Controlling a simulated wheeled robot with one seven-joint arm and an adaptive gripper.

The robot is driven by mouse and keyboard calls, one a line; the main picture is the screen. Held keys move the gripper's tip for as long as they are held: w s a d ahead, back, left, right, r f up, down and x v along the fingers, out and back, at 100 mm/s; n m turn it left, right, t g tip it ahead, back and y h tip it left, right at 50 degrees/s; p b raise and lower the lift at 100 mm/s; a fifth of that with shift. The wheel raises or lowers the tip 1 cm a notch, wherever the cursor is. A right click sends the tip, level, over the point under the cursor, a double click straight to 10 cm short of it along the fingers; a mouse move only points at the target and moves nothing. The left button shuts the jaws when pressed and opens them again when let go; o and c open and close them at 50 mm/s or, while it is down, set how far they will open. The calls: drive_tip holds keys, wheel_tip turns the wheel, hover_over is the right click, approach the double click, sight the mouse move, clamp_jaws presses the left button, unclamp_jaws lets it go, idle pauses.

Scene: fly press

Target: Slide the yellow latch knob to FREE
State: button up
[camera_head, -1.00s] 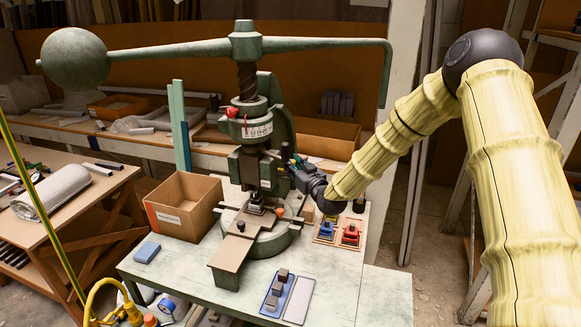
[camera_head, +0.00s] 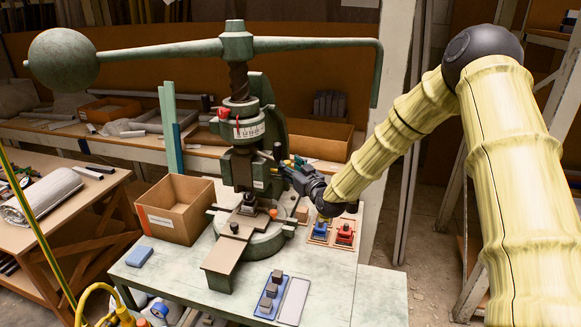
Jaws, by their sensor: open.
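The green fly press (camera_head: 240,110) stands on the pale green bench, with a ball-ended arm across its top. A dial collar (camera_head: 242,130) with a red part sits round the screw, above the ram (camera_head: 243,168). My gripper (camera_head: 279,160) is open at the right side of the ram, reaching in from the right. Whether it touches the press cannot be told. A small yellow-green spot (camera_head: 299,160) shows by the gripper, but I cannot tell whether it is the latch knob. The knob and its FREE mark cannot be made out.
A cardboard box (camera_head: 175,222) stands left of the press. Blue (camera_head: 320,228) and red (camera_head: 345,232) pieces lie on a board at right. The bench's front right is bare.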

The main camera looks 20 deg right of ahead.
drive_tip(key=s+d, duration=0.2)
drive_tip(key=s, duration=0.9)
drive_tip(key=shift+d, duration=0.25)
drive_tip(key=shift+s, duration=0.1)
